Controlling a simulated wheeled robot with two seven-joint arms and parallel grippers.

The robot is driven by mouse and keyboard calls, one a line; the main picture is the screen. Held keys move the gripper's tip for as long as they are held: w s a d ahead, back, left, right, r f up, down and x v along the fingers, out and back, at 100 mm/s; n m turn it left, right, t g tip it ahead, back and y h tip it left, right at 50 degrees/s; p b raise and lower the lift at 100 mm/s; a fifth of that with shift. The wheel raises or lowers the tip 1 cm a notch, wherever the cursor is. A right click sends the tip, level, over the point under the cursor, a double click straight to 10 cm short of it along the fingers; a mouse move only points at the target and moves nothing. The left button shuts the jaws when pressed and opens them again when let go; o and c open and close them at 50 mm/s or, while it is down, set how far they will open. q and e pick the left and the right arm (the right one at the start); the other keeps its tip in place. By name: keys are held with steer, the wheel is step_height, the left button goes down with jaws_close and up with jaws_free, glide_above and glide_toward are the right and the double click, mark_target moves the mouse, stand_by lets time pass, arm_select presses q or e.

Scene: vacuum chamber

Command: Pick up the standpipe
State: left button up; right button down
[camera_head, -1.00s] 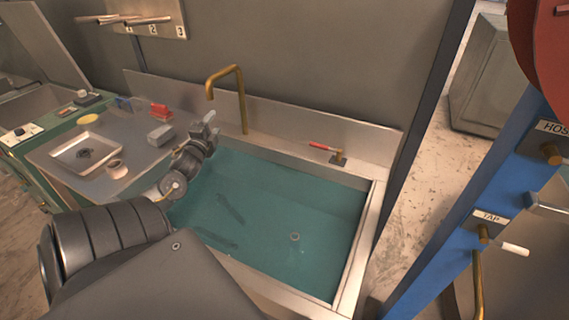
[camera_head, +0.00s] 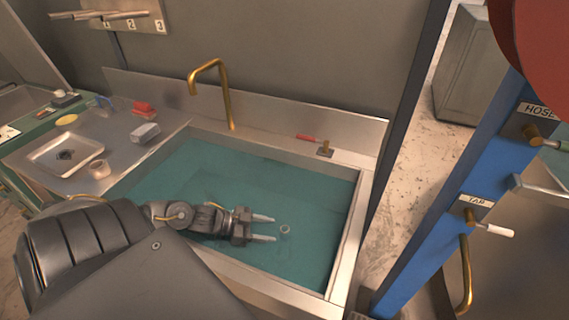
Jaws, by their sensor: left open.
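A small pale ring (camera_head: 285,229) shows in the teal water of the sink (camera_head: 345,245); it looks like the open top of the standpipe. The rest of the pipe is hidden by the water. My left gripper (camera_head: 268,228) reaches in from the left over the water. Its two fingers are open and point right, toward the ring, with nothing between them. The ring is just beyond the fingertips, roughly level with the gap between them. I cannot tell whether the fingers are at the ring's height. My right gripper is not in view.
A brass spout (camera_head: 228,95) rises at the sink's back edge, with a red-handled valve (camera_head: 312,139) right of it. A metal tray (camera_head: 62,153), a cup (camera_head: 99,169) and a grey block (camera_head: 145,132) sit on the left counter. A blue post (camera_head: 440,225) stands at right.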

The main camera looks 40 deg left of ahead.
mark_target(285, 245)
arm_select(q)
steer(key=p+x, duration=0.1)
steer(key=x, duration=0.7)
jaws_close()
stand_by(0.5)
